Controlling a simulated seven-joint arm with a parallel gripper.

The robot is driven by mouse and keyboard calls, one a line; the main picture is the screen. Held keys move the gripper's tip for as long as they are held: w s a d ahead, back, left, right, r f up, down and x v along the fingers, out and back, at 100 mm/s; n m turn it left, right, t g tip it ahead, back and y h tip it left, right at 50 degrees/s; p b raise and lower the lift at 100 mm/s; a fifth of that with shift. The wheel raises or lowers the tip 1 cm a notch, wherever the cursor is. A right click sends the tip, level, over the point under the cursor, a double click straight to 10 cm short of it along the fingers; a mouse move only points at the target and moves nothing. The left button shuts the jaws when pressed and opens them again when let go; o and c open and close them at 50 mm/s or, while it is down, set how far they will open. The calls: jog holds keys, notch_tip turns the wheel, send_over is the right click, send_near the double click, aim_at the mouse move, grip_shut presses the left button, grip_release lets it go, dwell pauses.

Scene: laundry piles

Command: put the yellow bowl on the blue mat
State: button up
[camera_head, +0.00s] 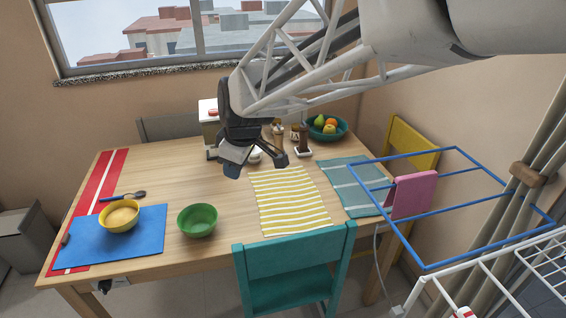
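The yellow bowl (119,225) sits upright on the blue mat (138,246) at the left front of the table. Something pale tan fills the bowl. My gripper (256,164) hangs above the middle of the table, pointing down, with its two fingers spread apart and nothing visible between them. It is well to the right of the bowl and the mat, apart from both.
A green bowl (197,220) stands right of the mat. A dark spoon (124,196) lies behind the yellow bowl. A yellow striped cloth (290,203), a teal cloth (349,177) and a fruit bowl (341,134) are further right. A teal chair (293,256) stands in front.

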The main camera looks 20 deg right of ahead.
jog(key=s+d+m+h, duration=0.1)
jog(key=s+d+m, duration=0.5)
jog(key=s, duration=0.5)
jog(key=s+d+m+h, duration=0.1)
jog(key=s+d+m, duration=0.5)
jog(key=s, duration=0.6)
jog(key=shift+s+d+r, duration=0.2)
jog(key=shift+d+r, duration=0.15)
jog(key=shift+d, duration=0.5)
